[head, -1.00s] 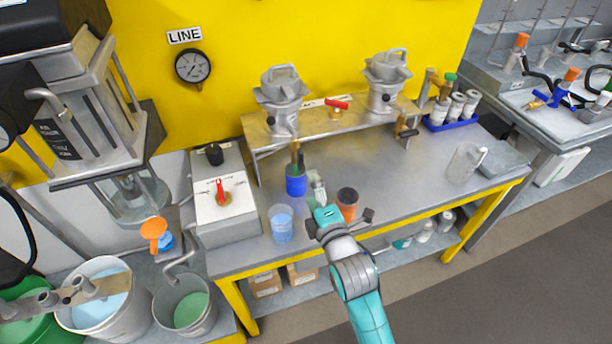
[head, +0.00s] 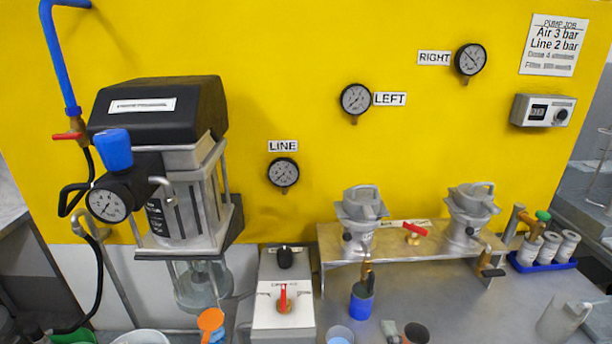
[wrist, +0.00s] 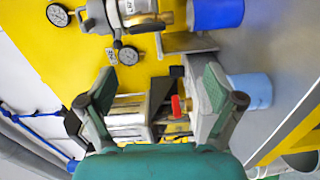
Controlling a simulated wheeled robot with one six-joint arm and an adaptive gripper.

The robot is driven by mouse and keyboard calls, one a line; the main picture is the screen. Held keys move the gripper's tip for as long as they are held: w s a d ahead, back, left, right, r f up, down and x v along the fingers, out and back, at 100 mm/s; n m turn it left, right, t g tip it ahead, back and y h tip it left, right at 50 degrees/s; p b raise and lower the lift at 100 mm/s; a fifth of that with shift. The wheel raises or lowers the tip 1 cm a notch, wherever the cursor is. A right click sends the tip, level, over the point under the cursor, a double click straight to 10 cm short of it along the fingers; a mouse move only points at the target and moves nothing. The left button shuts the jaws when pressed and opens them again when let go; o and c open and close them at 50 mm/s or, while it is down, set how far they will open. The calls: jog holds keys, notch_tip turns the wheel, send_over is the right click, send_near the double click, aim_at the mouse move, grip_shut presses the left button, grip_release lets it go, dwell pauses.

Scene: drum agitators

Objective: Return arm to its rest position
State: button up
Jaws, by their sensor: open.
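My gripper (wrist: 155,105) shows in the wrist view with its two green and grey fingers spread apart and nothing between them. Beyond the fingers are the white control box with a red knob (wrist: 178,108) and the yellow wall. The head view does not clearly show my gripper; only a small grey shape (head: 391,330) stands at its lower edge, and I cannot tell what it is. The blue cup (head: 362,303) with brushes stands upright on the bench, and it seems to be the dark blue shape (wrist: 215,14) in the wrist view.
The bench (head: 460,300) carries a clear beaker (head: 340,336), an orange-brown cup (head: 416,333), two metal pumps (head: 361,212) on a raised stand, a blue tray of canisters (head: 543,262) and a metal jug (head: 563,322). A black-topped machine (head: 165,120) stands left. The bench's right middle is clear.

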jog(key=s+f+m+g, duration=0.1)
jog(key=s+f+m, duration=0.3)
jog(key=s, duration=0.6)
jog(key=s+f+m, duration=0.4)
jog(key=s, duration=0.6)
jog(key=s+r+m+g, duration=0.2)
jog(key=s+m, duration=0.7)
jog(key=s, duration=1)
jog(key=shift+d+r, duration=0.3)
jog(key=shift+r, duration=0.2)
